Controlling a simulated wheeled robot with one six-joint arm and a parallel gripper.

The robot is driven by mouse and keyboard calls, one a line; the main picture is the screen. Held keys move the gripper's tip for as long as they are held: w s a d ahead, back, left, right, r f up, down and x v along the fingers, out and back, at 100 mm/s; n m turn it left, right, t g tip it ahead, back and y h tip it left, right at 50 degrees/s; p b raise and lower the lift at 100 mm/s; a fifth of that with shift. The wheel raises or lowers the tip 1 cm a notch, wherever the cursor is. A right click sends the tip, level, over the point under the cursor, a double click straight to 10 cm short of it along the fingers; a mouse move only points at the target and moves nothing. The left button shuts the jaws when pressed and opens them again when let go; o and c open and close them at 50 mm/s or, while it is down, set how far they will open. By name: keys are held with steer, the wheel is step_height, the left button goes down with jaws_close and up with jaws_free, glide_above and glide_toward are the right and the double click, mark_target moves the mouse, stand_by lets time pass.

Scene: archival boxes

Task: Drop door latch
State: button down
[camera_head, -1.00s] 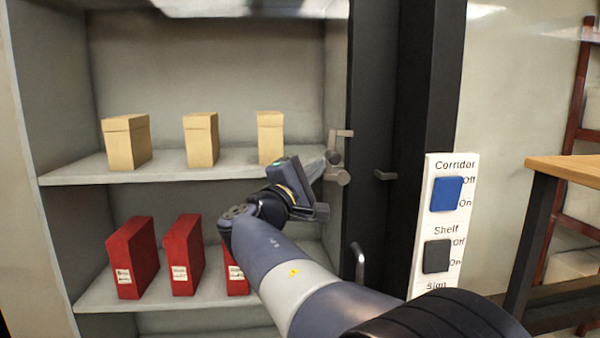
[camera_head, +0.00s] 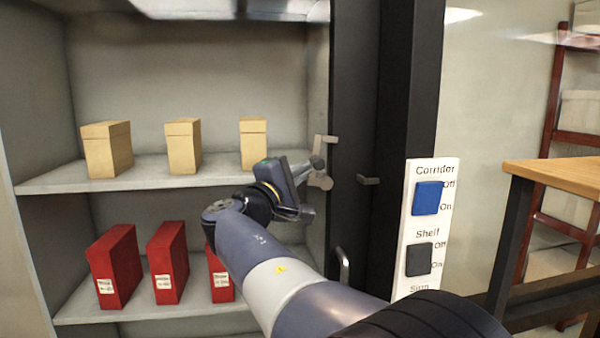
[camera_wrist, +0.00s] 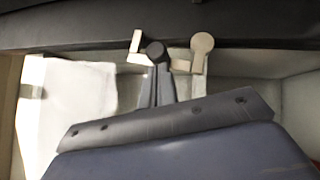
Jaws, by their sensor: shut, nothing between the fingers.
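The latch hardware is a pale metal bracket (camera_head: 326,139) with a round-ended metal piece (camera_head: 323,182) below it, beside the dark door post. In the wrist view the bracket (camera_wrist: 135,48) is left and the round-ended piece (camera_wrist: 202,42) is right. My gripper (camera_head: 317,163) is shut and empty, its tips between these two parts. In the wrist view the gripper's dark tip (camera_wrist: 155,52) lies very close to both; I cannot tell whether it touches either one. The gripper's body hides part of the shelf edge.
The open cabinet's upper shelf (camera_head: 60,180) holds tan boxes (camera_head: 107,150); the lower one holds red boxes (camera_head: 115,266), one partly behind my arm. A small metal catch (camera_head: 368,181) sits on the dark post. A switch panel (camera_head: 428,225) and wooden table (camera_head: 560,172) are right.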

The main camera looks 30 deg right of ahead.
steer(key=shift+s+d+r+m+g+y+p, duration=0.5)
steer(key=shift+d+m+y+p, duration=0.6)
steer(key=shift+d, duration=0.55)
steer(key=shift+s+d+r+m+g+y+p, duration=0.45)
steer(key=shift+d+m+y+p, duration=0.75)
steer(key=shift+d, duration=0.4)
steer(key=shift+s+d+r+m+g+y+p, duration=0.5)
steer(key=shift+d+m+y+p, duration=0.6)
steer(key=shift+d, duration=0.55)
steer(key=shift+f, duration=0.1)
steer(key=s+a+r+p, duration=0.1)
steer(key=s+a+r, duration=0.4)
steer(key=r, duration=0.5)
steer(key=shift+s+a+p, duration=0.2)
steer(key=shift+a+p, duration=0.1)
steer(key=shift+a, duration=0.55)
